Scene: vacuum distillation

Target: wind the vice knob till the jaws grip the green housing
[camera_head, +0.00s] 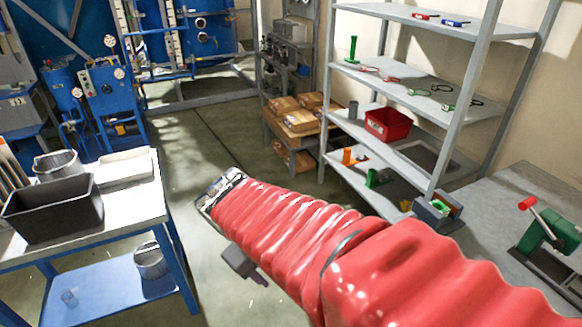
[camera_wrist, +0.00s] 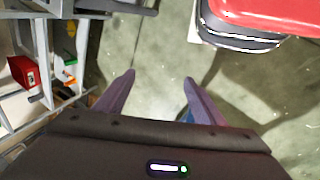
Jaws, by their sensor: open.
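A green vice (camera_head: 550,240) with a red knob (camera_head: 527,203) on its handle stands on the grey bench at the right edge of the head view. Its right side is cut off, and I cannot tell what sits between its jaws. I cannot pick out the green housing for certain; a small open box (camera_head: 437,212) with something green in it stands at the bench's left end. My gripper (camera_wrist: 157,92) is open and empty over the floor, far left of the vice. In the head view my red-sleeved arm hides most of it.
A grey shelf rack (camera_head: 400,60) holds a red bin (camera_head: 388,124) and small coloured parts. Cardboard boxes (camera_head: 300,119) stand beside it. A blue-framed table (camera_head: 130,215) at left carries a black tub (camera_head: 50,215). The green floor (camera_head: 215,125) between is clear.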

